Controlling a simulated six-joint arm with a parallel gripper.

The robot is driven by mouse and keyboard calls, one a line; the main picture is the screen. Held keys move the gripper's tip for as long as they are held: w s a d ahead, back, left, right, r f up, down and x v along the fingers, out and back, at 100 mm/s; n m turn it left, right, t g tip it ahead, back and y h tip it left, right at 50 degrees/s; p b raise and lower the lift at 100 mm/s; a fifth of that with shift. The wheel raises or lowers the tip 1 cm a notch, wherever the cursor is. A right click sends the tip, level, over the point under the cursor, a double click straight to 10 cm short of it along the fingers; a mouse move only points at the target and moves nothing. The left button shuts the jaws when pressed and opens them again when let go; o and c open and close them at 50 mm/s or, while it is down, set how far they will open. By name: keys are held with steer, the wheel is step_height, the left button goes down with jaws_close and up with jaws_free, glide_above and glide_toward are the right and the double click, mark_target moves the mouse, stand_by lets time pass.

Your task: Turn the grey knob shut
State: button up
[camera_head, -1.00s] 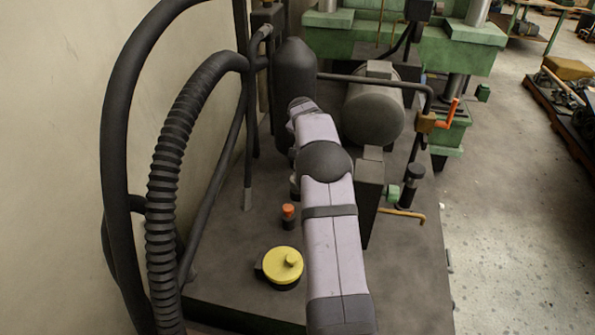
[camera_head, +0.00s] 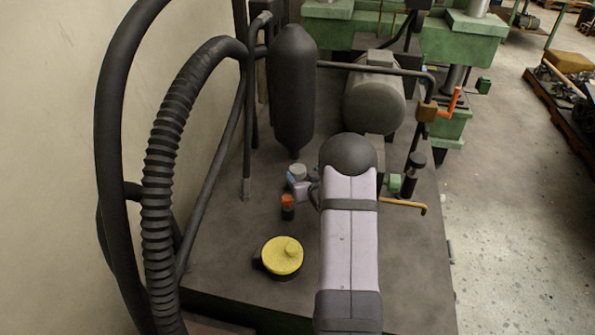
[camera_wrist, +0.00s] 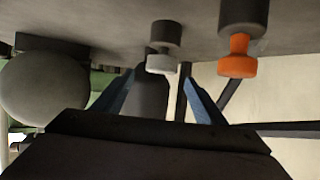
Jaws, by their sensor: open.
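The grey knob (camera_wrist: 162,62) sits on a short dark cylindrical stem in the wrist view, seen from the side. My gripper (camera_wrist: 158,76) is open, with one blue finger on each side of the knob in the picture. No contact shows, and I cannot tell how far the fingertips are from it in depth. In the head view, my arm's lilac and dark parts lie beside the knob, and the gripper is largely hidden there.
An orange knob (camera_wrist: 237,60) stands close by; it also shows in the head view (camera_head: 288,201). A yellow round cap (camera_head: 282,255) is nearer. A dark upright cylinder (camera_head: 293,85) stands behind, a grey motor (camera_head: 373,105) to the right. Thick hoses (camera_head: 160,190) are at left.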

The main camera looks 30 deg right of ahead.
mark_target(298, 169)
steer(key=shift+s+a, duration=0.15)
steer(key=shift+a, duration=0.05)
steer(key=shift+p+x, duration=0.85)
steer(key=shift+x, duration=2.8)
steer(key=c, duration=1)
